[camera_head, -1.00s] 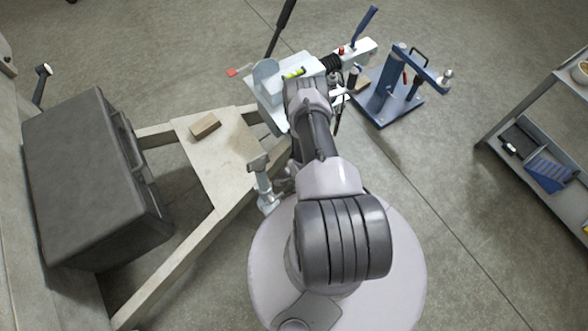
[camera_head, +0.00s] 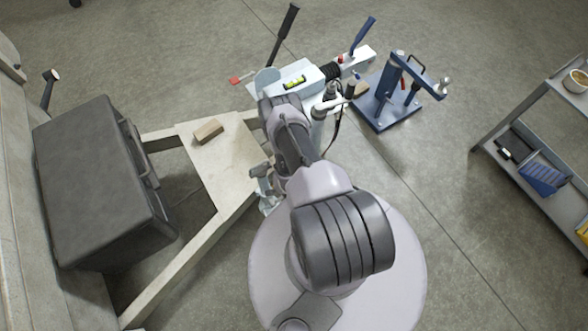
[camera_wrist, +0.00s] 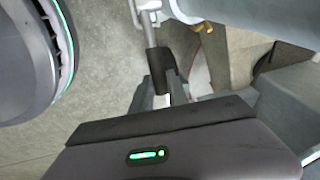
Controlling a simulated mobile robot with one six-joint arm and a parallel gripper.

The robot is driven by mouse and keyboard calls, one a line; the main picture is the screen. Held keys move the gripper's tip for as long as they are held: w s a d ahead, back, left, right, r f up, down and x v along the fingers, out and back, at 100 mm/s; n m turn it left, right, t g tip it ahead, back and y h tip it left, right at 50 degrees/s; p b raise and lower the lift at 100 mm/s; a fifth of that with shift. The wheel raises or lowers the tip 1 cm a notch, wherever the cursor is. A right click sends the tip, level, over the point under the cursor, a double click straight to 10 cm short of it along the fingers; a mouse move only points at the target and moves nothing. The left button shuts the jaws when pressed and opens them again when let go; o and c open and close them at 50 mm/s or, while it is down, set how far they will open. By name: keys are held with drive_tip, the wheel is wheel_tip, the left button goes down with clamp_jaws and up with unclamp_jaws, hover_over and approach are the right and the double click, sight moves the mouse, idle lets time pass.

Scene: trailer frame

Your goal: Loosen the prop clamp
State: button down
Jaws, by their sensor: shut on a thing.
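In the wrist view, my gripper (camera_wrist: 162,88) is shut around the lower end of a short lever with a dark grip (camera_wrist: 160,62). The lever appears to be the prop clamp's handle; its metal shank runs up to a pale fitting (camera_wrist: 146,8) at the top edge.
The wooden-toned frame plate (camera_head: 225,160) carries a small wood block (camera_head: 208,130). A big dark case (camera_head: 95,180) stands at left. A blue stand (camera_head: 385,105) is on the floor beyond. A grey shelf (camera_head: 545,110) is at right. Floor between is clear.

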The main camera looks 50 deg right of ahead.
drive_tip(key=shift+w+a+r+h, duration=0.3)
drive_tip(key=shift+a+r+h, duration=0.15)
drive_tip(key=shift+r+h, duration=0.2)
drive_tip(key=shift+a+r+h, duration=0.1)
drive_tip(key=shift+r+h, duration=0.15)
drive_tip(key=shift+h, duration=0.1)
drive_tip(key=c, duration=1.3)
unclamp_jaws()
drive_tip(key=shift+s, duration=0.1)
drive_tip(key=p+v, duration=0.8)
drive_tip(key=v, duration=0.9)
drive_tip(key=shift+w+r, duration=0.15)
drive_tip(key=shift+w, duration=0.1)
drive_tip(key=shift+a, duration=0.15)
